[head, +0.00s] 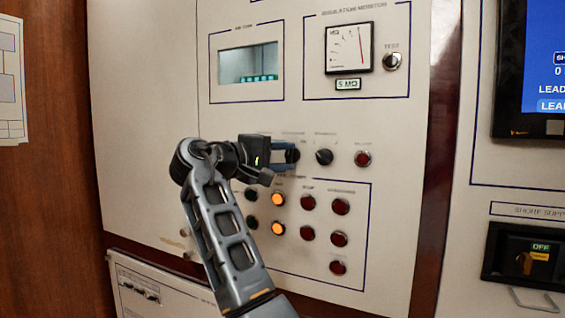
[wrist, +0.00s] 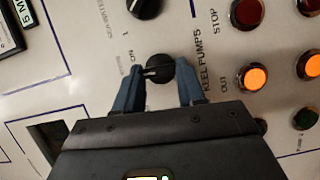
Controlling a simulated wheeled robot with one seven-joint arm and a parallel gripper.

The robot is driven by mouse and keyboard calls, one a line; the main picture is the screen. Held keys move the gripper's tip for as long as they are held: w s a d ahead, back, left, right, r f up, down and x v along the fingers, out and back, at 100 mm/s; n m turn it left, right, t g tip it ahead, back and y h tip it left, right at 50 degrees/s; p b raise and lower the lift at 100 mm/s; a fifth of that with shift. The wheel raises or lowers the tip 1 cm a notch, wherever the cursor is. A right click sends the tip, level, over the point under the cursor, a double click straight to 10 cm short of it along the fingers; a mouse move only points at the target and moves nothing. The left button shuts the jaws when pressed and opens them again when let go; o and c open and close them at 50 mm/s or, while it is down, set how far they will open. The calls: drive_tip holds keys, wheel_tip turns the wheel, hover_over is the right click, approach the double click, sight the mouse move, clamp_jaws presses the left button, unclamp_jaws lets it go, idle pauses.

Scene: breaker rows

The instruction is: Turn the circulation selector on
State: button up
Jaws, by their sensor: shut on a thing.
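A round black selector knob (wrist: 158,68) with a pale pointer line sits between the two blue fingers of my gripper (wrist: 160,90) in the wrist view. The fingers are shut on its sides. Its pointer line lies roughly crosswise in that view, its left end near small "ON" lettering. The knob's own name label cannot be read, so I cannot confirm that it is the circulation selector. In the head view my gripper (head: 285,155) reaches the panel from the left and covers most of this knob (head: 296,155).
A second black knob (head: 324,157) and a red lamp button (head: 362,158) stand to the right in the same row. Below are lit orange lamps (head: 278,200) and several red buttons (head: 308,202). A gauge (head: 349,48) and a display (head: 248,65) are above.

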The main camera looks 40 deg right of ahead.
drive_tip(key=m, duration=0.2)
drive_tip(key=m+y, duration=0.1)
drive_tip(key=shift+m+t+y+b, duration=0.3)
drive_tip(key=shift+m+b, duration=0.05)
drive_tip(key=shift+m, duration=0.05)
drive_tip(key=shift+s+r+m+t+y, duration=0.1)
drive_tip(key=shift+m+t+y, duration=0.15)
drive_tip(key=shift+m, duration=0.35)
drive_tip(key=shift+s+r+m+t+y, duration=0.15)
drive_tip(key=shift+m+y, duration=0.1)
drive_tip(key=shift+m, duration=0.35)
drive_tip(key=shift+w, duration=0.1)
drive_tip(key=o, duration=1)
drive_tip(key=shift+o, duration=0.2)
drive_tip(key=shift+b, duration=0.3)
drive_tip(key=b+v, duration=0.1)
drive_tip(key=v, duration=0.6)
drive_tip(key=shift+a+r, duration=0.15)
drive_tip(key=shift+a, duration=0.15)
